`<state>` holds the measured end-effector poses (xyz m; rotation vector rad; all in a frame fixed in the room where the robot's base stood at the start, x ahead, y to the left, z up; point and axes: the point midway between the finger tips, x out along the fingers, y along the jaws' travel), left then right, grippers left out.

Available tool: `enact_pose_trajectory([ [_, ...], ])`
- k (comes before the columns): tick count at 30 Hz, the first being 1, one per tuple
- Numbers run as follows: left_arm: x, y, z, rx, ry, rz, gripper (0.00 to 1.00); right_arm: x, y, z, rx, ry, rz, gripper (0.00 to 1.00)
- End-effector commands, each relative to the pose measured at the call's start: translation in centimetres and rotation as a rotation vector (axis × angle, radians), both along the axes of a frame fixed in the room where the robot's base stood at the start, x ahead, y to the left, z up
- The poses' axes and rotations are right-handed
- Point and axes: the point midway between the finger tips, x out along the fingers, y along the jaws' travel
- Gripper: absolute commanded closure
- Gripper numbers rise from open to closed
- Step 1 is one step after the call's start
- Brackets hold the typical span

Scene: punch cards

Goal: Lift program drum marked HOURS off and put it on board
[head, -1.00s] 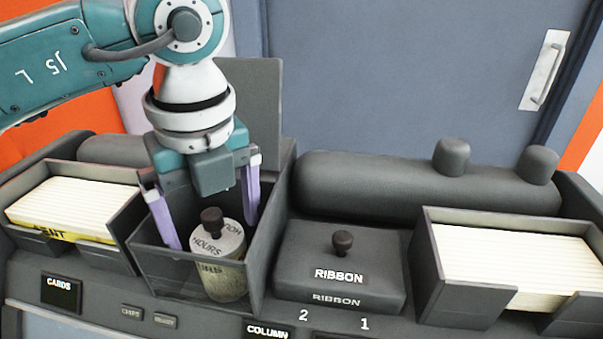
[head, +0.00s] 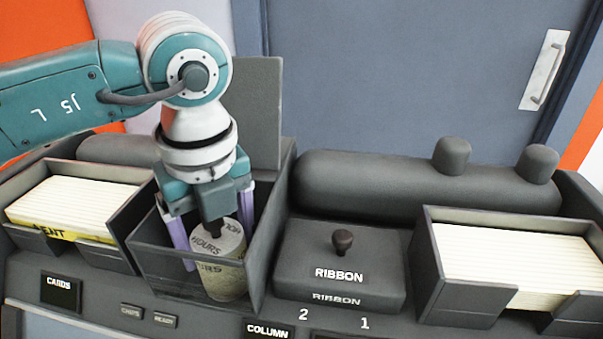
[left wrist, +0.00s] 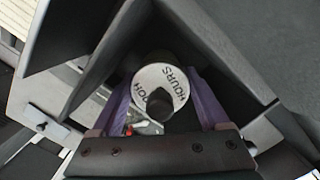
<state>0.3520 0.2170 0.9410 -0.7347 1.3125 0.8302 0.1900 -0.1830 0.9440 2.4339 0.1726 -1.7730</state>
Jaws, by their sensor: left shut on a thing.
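The program drum marked HOURS (head: 222,277) stands upright in an open dark bin (head: 150,258), with lettering on its pale top and a dark knob in the middle. My left gripper (head: 213,228) reaches down into the bin from above, its purple fingers on either side of the drum. In the left wrist view the drum's round top (left wrist: 160,88) lies between the two purple fingers (left wrist: 160,112), which are shut on it. My right gripper is not in view. I cannot make out the board.
A card tray (head: 128,213) stands left of the bin, and another card tray (head: 480,300) stands at the right. A dark RIBBON cover with a knob (head: 342,240) sits right of the bin. The bin's raised lid (head: 258,110) stands behind the gripper.

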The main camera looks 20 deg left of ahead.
Motion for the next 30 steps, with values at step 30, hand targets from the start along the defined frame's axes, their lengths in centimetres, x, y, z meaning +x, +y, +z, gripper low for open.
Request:
enact_pose_trajectory([
  [30, 0.2, 0.0, 5.3, -0.001, -0.007, -0.001, 0.99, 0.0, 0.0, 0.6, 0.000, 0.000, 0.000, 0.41],
])
